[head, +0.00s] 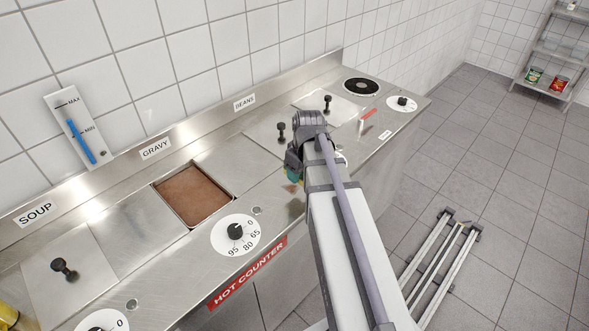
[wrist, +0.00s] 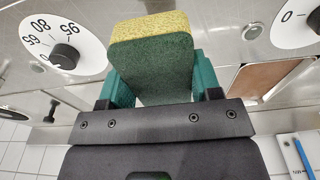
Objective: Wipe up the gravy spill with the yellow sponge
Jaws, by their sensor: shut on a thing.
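The sponge (wrist: 152,62) is in my gripper (wrist: 160,88), between its two teal fingers. It has a yellow layer at its far end and a dark green layer facing the wrist camera. In the head view my gripper (head: 294,173) is over the front part of the steel counter, right of the gravy well, and my arm partly covers it. I cannot tell whether the sponge touches the steel. A small brownish patch (head: 295,189) shows just below the gripper; I cannot tell whether it is spilled gravy or a reflection.
The open gravy well (head: 193,194) holds brown gravy, left of my gripper. A dial (head: 236,235) and the red HOT COUNTER label (head: 248,273) are at the front. Knobbed lids cover the soup well (head: 85,273) and beans well (head: 262,137). A tiled wall stands behind.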

